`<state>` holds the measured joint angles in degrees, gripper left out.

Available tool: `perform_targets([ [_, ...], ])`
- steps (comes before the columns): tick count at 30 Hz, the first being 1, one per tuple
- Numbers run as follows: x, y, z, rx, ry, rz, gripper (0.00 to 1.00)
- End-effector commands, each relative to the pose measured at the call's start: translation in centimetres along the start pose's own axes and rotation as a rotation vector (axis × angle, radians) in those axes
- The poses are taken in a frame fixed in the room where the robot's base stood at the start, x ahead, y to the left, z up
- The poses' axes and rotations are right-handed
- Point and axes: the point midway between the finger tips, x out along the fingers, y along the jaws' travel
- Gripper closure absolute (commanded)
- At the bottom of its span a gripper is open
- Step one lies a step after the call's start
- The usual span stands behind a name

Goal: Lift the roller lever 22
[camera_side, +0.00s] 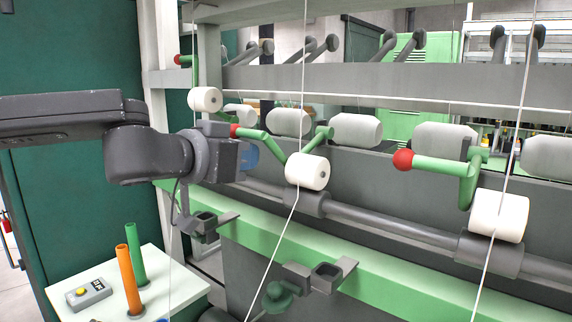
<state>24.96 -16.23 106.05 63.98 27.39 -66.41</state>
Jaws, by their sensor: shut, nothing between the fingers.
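Several green roller levers with red ball knobs stand along the spinning frame, and no number is legible on them. The middle lever (272,145) has its red knob (235,131) right beside my gripper (246,156), and its white roller (307,171) sits to the right at the grey shaft. My gripper is shut and empty, pointing right toward the frame. Its fingertips are partly hidden by the gripper body, so I cannot tell whether they touch the lever. Another lever (440,165) with a red knob (403,160) and white roller (499,214) stands to the right, and one is at the upper left (195,70).
A green rail (370,280) runs along the front with grey brackets (320,277). White threads hang down in front of the frame. A white table (185,289) at lower left holds an orange tube (133,270), a green tube (136,255) and a button box (88,294).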

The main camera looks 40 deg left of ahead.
Motion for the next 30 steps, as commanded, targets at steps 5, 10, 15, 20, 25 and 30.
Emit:
perform_targets([
  [5,-0.1,-0.1,-0.6,-0.001,0.001,-0.001,1.00],
  [10,-0.2,0.0,-0.8,-0.002,0.001,0.000,1.00],
  [15,-0.2,0.0,-0.9,-0.002,0.001,0.000,1.00],
  [20,-0.2,0.0,-1.2,-0.002,0.002,-0.001,1.00],
  [25,-0.1,0.0,-1.8,-0.002,0.002,-0.001,1.00],
  [30,-0.1,0.0,-2.5,-0.002,0.002,-0.001,1.00],
])
